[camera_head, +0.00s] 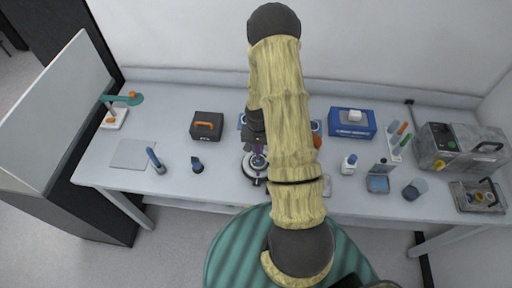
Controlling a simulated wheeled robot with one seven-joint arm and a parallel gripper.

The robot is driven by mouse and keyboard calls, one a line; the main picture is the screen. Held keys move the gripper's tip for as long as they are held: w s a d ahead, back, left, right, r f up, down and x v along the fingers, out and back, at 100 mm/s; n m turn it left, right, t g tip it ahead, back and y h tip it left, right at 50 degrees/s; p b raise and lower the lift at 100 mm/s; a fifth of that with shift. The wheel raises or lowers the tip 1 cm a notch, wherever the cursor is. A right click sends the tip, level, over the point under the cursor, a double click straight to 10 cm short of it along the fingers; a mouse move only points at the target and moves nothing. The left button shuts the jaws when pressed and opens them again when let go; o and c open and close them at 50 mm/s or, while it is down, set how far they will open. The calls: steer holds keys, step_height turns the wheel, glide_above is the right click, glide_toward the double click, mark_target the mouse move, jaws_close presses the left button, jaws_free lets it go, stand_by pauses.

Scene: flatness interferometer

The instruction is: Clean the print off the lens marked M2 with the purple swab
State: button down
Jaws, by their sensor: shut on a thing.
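My gripper (256,142) points down near the middle of the bench, partly hidden by my yellow-sleeved arm. It is shut on the purple swab (259,159), of which only a small purple part shows below the fingers. Directly below is a round dark-rimmed mount with a pale lens (254,169). The swab's lower end is over or at this mount; I cannot tell whether it touches. No M2 mark or print is readable at this size. Other blue-labelled pieces partly show on both sides of my arm.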

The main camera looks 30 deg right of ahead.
steer(key=shift+s+a, duration=0.15)
steer(key=shift+a, duration=0.1)
steer(key=shift+r, duration=0.1)
steer(key=shift+r, duration=0.45)
steer(key=shift+d, duration=0.1)
stand_by(0.3)
steer(key=shift+w+d+p, duration=0.35)
steer(key=shift+w+d, duration=0.4)
steer(key=shift+d, duration=0.25)
steer(key=shift+f+b, duration=0.45)
steer(key=shift+f, duration=0.1)
stand_by(0.3)
steer(key=shift+s+a, duration=0.1)
steer(key=shift+a, duration=0.05)
steer(key=shift+s+a, duration=0.1)
steer(key=shift+a, duration=0.05)
steer(key=shift+s+a+f+b, duration=0.1)
steer(key=shift+s+a+b, duration=0.2)
steer(key=shift+s+a, duration=0.15)
stand_by(0.8)
